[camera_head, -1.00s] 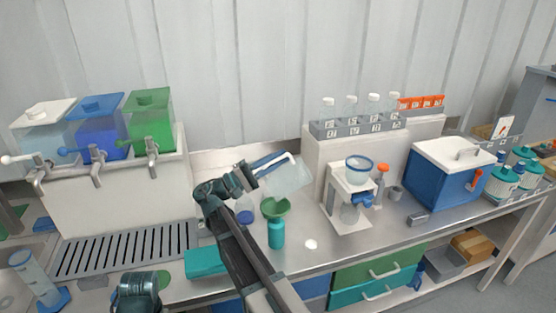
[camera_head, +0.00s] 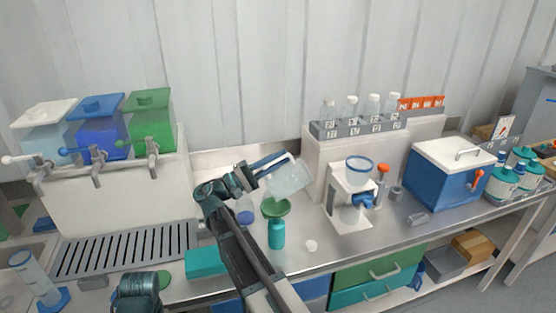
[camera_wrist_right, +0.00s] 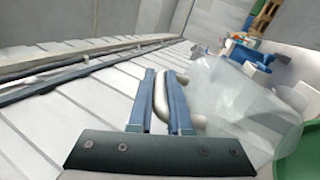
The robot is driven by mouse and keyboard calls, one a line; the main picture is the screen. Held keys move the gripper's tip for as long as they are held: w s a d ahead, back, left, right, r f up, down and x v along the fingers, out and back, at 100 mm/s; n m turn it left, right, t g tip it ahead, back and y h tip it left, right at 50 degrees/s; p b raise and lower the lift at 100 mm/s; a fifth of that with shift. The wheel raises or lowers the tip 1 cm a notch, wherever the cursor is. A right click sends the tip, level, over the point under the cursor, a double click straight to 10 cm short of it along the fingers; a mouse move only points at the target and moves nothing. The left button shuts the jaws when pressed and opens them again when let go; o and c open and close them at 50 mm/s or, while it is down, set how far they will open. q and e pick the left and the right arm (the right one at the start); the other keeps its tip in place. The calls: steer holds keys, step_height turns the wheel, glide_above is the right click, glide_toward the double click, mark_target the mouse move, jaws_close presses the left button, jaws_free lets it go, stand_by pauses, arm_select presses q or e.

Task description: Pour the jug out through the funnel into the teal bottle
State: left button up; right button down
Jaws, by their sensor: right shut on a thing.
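The clear jug (camera_head: 288,180) is held tilted in the air, just above the green funnel (camera_head: 276,207). The funnel sits in the mouth of the teal bottle (camera_head: 276,234), which stands upright on the steel bench. My right gripper (camera_head: 268,163) is shut on the jug's white handle; in the right wrist view the two blue fingers (camera_wrist_right: 167,105) close around the handle, with the jug's see-through body (camera_wrist_right: 232,95) to their right. The funnel's green rim (camera_wrist_right: 302,160) shows at the right edge there. I cannot tell whether liquid is flowing.
A white filter stand (camera_head: 351,195) is right of the bottle, with a small white cap (camera_head: 311,246) on the bench between. A teal box (camera_head: 207,262) lies left of the bottle. Tanks with taps (camera_head: 97,140) stand at the left, a blue cooler (camera_head: 447,180) at the right.

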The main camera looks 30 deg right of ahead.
stand_by(0.5)
steer(key=d+y+p, duration=0.1)
steer(key=p, duration=0.1)
steer(key=d+y+p, duration=0.1)
steer(key=p, duration=0.1)
steer(key=shift+s+d+r, duration=0.1)
steer(key=shift+s, duration=0.2)
steer(key=s+d+f+t+y+p, duration=0.2)
steer(key=d+f+t+y+p, duration=0.15)
steer(key=d+y+p, duration=0.8)
steer(key=r+y+p, duration=0.1)
steer(key=y+p, duration=0.2)
steer(key=p, duration=0.2)
steer(key=r+t+y+p, duration=0.1)
steer(key=y+p, duration=0.1)
steer(key=p, duration=0.3)
steer(key=a+r+t+y+p, duration=0.1)
steer(key=r+y+p, duration=0.1)
steer(key=p, duration=0.3)
steer(key=shift+s+y+p, duration=0.25)
steer(key=shift+y+p, duration=0.1)
steer(key=shift+y, duration=0.5)
steer(key=shift+f, duration=0.1)
stand_by(0.8)
